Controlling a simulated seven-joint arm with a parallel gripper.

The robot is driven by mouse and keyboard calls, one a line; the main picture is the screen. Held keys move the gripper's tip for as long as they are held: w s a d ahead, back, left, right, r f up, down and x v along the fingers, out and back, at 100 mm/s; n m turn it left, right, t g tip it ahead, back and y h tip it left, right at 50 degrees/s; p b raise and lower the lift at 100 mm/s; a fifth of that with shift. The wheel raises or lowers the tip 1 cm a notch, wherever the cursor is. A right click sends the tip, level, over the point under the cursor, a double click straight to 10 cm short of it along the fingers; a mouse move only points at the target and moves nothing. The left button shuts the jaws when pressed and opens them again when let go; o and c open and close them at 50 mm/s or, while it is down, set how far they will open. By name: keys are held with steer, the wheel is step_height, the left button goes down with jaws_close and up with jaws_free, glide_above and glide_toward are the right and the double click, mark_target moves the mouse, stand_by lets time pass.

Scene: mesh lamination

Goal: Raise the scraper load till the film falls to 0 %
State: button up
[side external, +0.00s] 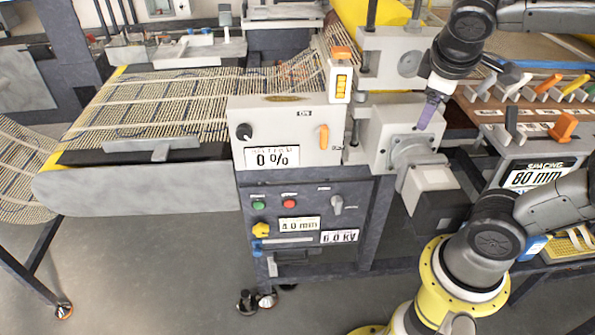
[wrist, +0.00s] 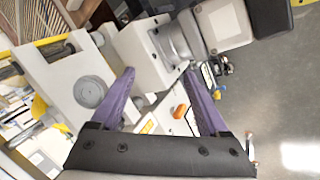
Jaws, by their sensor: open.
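The small print above the number is too small to read. A black knob (side external: 244,131) sits on its left and an orange lever (side external: 323,137) stands upright on its right. I cannot tell which control sets the scraper load. My gripper (side external: 432,110) is to the right of this box, near the grey roller housing. In the wrist view its two purple fingers (wrist: 158,71) are spread, with nothing held between them. No film is clearly visible.
A striped mesh (side external: 160,100) runs over the conveyor at left. Below the box are a green button (side external: 259,203), a red button (side external: 289,202) and displays reading 4.0 mm and 6.0 kV. At right, a spacing display (side external: 538,177) reads 80 mm beside several coloured levers.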

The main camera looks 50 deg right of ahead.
steer(key=s+a+f+m+t+y, duration=0.1)
steer(key=s+a+f+t+y, duration=0.1)
steer(key=a+y, duration=0.3)
steer(key=shift+s+a+f+m+t, duration=0.2)
steer(key=shift+a+f+m+t, duration=0.35)
steer(key=shift+a, duration=1.35)
